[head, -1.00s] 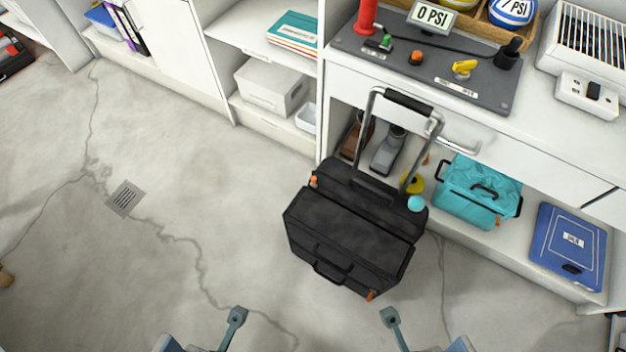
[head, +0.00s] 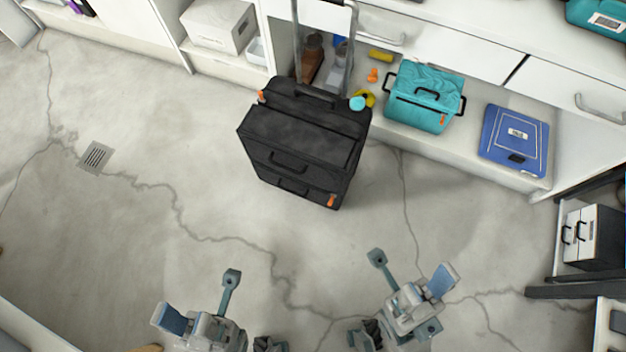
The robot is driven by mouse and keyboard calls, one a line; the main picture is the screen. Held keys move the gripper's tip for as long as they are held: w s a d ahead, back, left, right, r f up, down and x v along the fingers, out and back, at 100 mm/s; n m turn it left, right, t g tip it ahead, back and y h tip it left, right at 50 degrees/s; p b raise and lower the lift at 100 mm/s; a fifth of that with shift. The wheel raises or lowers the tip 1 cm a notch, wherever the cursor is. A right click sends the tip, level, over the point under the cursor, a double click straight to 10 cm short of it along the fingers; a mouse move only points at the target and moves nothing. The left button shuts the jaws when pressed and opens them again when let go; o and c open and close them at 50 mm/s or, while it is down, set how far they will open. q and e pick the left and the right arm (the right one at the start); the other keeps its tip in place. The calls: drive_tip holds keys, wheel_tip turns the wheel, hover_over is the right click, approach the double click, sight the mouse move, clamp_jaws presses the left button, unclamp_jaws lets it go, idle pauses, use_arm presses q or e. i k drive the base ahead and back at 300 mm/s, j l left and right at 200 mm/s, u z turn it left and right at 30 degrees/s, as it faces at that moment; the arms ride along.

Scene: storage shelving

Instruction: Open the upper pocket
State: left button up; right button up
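A black suitcase (head: 300,140) with a raised metal pull handle (head: 297,45) stands on the floor in front of the white shelving. Its front has stacked pockets, with carry handles on the top, the middle (head: 288,162) and the lower part. The upper pocket (head: 298,130) looks closed. Orange tabs sit at its upper left (head: 262,97) and lower right (head: 331,200), and a cyan ball-shaped piece (head: 357,103) at its upper right. My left gripper (head: 268,343) and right gripper (head: 366,335) are low in the picture, apart from the suitcase. Their finger gaps are unclear.
A teal bag (head: 424,98) and a blue case (head: 515,140) lie on the low shelf right of the suitcase. A dark rack with white binders (head: 578,235) stands at the right. The floor (head: 130,240) around the suitcase's left and front is clear.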

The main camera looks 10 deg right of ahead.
sight(314, 155)
drive_tip(key=k, duration=0.1)
drive_tip(key=i+j+z, duration=0.15)
drive_tip(key=j+z, duration=0.3)
drive_tip(key=i+j+z, duration=0.1)
drive_tip(key=j+z, duration=0.4)
